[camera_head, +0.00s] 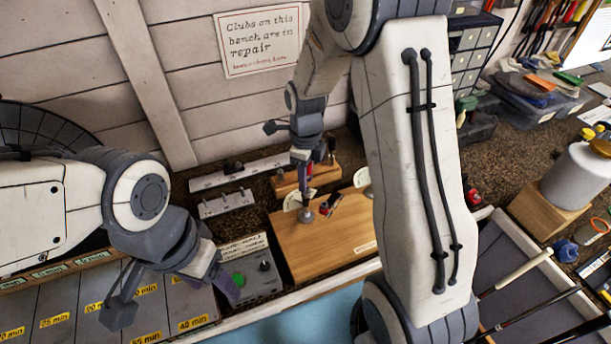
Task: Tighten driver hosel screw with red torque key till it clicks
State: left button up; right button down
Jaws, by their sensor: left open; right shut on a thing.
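My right gripper (304,168) is small in the head view, above the wooden board (325,240). It is shut on a slim dark, reddish-purple upright thing (305,188), which may be the torque key; its type is unclear. Its lower end is at or just above a small grey round piece (306,215) on the board. A red and dark piece (330,204) lies just to the right. My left gripper (174,300) is open and empty, with its fingers wide apart above the labelled grey trays. I cannot make out the driver head or its hosel screw.
A grey box with a green button (262,276) stands left of the board. Grey trays with yellow minute labels (190,323) are at lower left. Club shafts (520,270) lie at lower right. A white container (580,175) stands on a wooden block (540,208). My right arm hides the middle.

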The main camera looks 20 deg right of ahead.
jog(key=m, duration=0.3)
jog(key=shift+m, duration=0.3)
jog(key=c, duration=0.8)
grip_release()
jog(key=shift+o, duration=0.2)
